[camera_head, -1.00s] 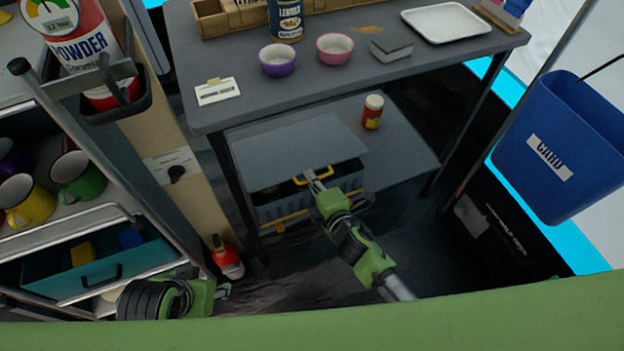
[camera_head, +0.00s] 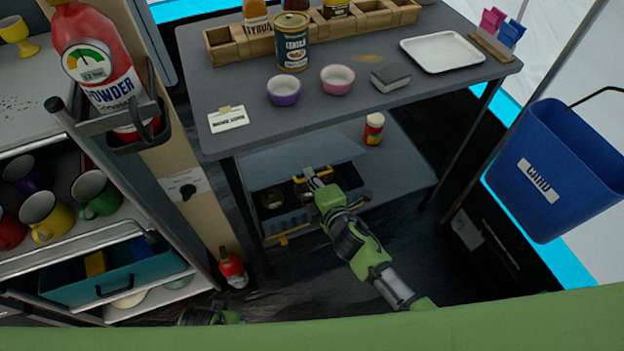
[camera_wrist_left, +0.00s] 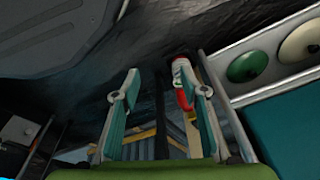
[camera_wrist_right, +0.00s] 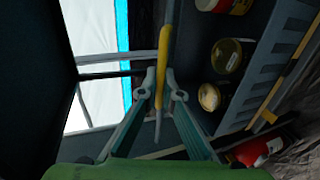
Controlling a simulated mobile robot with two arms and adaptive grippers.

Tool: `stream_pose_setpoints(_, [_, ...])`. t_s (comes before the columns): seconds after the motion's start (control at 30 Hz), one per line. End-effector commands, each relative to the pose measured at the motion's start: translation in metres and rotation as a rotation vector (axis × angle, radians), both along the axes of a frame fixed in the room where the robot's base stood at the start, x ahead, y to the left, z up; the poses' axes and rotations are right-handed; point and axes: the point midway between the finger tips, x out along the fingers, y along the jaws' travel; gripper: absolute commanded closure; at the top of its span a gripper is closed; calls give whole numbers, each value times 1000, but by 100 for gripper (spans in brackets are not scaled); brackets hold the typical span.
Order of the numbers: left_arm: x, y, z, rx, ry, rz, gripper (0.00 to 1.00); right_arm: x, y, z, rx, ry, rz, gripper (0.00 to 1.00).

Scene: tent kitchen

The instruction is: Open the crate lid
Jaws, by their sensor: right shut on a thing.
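The grey-blue crate (camera_head: 290,222) sits on the lower shelf under the table, with a yellow latch on its front. Its lid (camera_head: 290,152) is tilted up at the back, and cans (camera_head: 272,198) show inside. My right gripper (camera_head: 314,177) reaches over the crate's front and is shut on the lid's yellow handle. In the right wrist view the yellow handle (camera_wrist_right: 163,55) runs between the close-set fingertips (camera_wrist_right: 161,80), and the open crate (camera_wrist_right: 255,75) with its cans lies to the right. My left gripper (camera_wrist_left: 163,78) is open and empty; in the head view only part of it shows at the bottom edge.
The tabletop (camera_head: 340,110) is above the crate and carries bowls, a can and a tray. A red-and-yellow jar (camera_head: 373,129) stands on the shelf right of the crate. A red extinguisher (camera_head: 232,268) stands on the floor to the left. A blue bin (camera_head: 560,170) hangs at right.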

Motion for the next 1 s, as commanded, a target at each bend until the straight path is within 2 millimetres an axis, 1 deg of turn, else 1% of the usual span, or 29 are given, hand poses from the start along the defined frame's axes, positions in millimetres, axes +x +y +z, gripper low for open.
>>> stream_pose_setpoints(0.03, [-6, 1, -7, 1, 10, -1, 60, 4, 0, 9, -1, -4, 0, 100])
stream_pose_setpoints(0.2, [-21, 2, -33, 2, 24, -4, 60, 10, 2, 18, -1, -4, 0, 100])
stream_pose_setpoints(0.4, [-36, 4, -53, 3, 37, -7, 60, 15, 3, 25, -1, -6, -1, 100])
stream_pose_setpoints(0.63, [-45, 6, -64, 4, 42, -9, 60, 18, 4, 29, -1, -6, -1, 100])
stream_pose_setpoints(1.0, [-46, 6, -66, 4, 43, -10, 60, 18, 4, 29, -2, -6, -1, 100])
